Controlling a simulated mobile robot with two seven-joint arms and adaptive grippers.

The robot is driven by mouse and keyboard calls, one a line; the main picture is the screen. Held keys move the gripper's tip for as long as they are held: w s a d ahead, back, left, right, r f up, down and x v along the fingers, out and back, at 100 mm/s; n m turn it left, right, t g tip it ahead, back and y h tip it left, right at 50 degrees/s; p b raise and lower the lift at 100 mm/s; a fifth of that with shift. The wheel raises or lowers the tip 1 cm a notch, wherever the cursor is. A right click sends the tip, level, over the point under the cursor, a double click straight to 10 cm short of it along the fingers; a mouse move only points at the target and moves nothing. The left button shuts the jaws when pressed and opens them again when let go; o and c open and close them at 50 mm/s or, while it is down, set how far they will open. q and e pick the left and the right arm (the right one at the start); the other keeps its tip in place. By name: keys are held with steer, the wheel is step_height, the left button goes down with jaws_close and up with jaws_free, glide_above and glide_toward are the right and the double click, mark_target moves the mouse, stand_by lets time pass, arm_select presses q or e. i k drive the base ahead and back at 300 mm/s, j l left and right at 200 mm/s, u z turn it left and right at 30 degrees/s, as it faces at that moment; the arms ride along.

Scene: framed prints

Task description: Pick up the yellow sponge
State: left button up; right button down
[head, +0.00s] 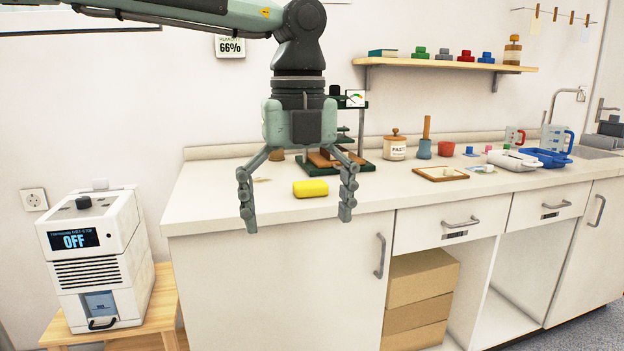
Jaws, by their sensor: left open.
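The yellow sponge (310,188) lies flat on the white countertop (215,205), near its front edge and toward the left end. My left gripper (298,214) points down with its two fingers spread wide and nothing between them. In the head view the sponge shows between the fingers, closer to the right one. The fingertips overlap the counter's front edge in the picture, so the gripper seems nearer to me than the sponge. It does not appear to touch the sponge. My right gripper is not in view.
Behind the gripper stands a dark green apparatus (364,135) with a dial. A paste jar (395,148), a blue pot (424,149) and a framed piece (440,174) sit to the right. A white machine (95,258) stands lower left. The counter left of the sponge is mostly clear.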

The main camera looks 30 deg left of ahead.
mark_target(316, 188)
steer(key=i+j, duration=0.95)
steer(key=i, duration=0.1)
